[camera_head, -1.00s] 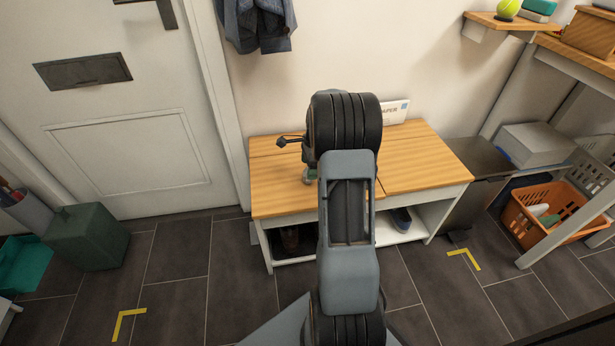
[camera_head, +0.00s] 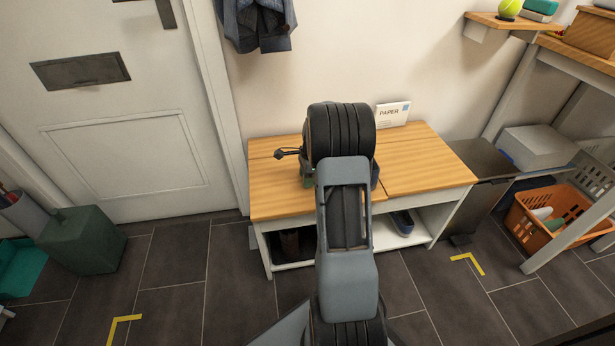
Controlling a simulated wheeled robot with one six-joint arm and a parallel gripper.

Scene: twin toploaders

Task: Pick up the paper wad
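No paper wad shows in the head view; my arm covers the middle of the bench. The bench (camera_head: 425,160) has a light wooden top with a seam across it and white sides. My arm reaches over it, and its thick black joint hides most of my gripper. Only small dark and greenish parts show beside the joint, low over the bench top. I cannot see the fingertips or anything between them.
Shoes (camera_head: 402,222) lie on the bench's lower shelf. A dark bin (camera_head: 478,175) stands right of the bench, near an orange basket (camera_head: 540,222). A dark green box (camera_head: 82,238) stands by the door at left. The bench top's left and right ends are clear.

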